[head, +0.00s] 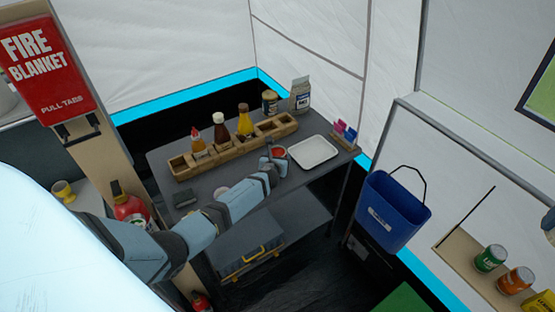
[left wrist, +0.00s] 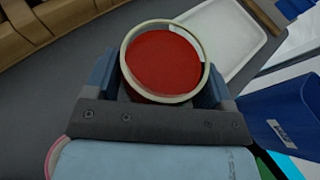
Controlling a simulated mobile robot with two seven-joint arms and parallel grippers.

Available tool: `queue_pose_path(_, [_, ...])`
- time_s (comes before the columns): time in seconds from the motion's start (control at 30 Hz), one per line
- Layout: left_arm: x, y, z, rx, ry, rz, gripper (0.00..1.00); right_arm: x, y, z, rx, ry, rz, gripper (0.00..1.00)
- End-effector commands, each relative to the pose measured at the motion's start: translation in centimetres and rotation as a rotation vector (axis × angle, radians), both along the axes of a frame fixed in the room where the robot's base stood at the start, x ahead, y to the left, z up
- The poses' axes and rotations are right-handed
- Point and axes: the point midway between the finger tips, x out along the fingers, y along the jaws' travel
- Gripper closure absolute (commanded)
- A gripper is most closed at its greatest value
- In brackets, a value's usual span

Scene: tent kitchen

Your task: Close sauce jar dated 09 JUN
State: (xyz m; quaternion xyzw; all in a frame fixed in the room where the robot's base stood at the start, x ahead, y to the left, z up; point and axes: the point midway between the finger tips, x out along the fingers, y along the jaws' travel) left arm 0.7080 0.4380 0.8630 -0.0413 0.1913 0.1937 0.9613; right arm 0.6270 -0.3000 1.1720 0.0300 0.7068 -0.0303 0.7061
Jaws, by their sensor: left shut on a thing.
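An open jar of red sauce (left wrist: 163,62) with a pale rim fills the top middle of the left wrist view. It also shows at the end of my left arm in the head view (head: 279,152). No lid is on it, and no date can be read on it. My left gripper (left wrist: 160,88) is shut on this jar, one finger on each side; it reaches over the table in the head view (head: 272,161). A round pale pinkish thing (head: 222,191), perhaps a lid, lies on the table beside my forearm. My right gripper is out of view.
A wooden rack (head: 220,153) with several bottles stands behind my gripper. A white tray (head: 314,151) lies to the right on the grey table (head: 165,155). A closed jar (head: 269,102) and a bag (head: 300,95) stand behind the rack. A blue bin (head: 393,210) is right of the table.

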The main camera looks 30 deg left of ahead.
Motion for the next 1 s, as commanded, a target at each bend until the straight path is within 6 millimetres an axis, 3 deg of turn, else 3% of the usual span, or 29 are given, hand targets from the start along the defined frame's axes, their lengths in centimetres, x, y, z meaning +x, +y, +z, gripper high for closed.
queue_pose_path(0.47, [0.1,0.1,3.4,0.002,-0.004,-0.001,0.68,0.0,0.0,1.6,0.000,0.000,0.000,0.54])
queue_pose_path(1.0, [0.1,0.0,9.4,0.002,-0.004,-0.001,0.68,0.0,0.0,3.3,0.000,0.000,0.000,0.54])
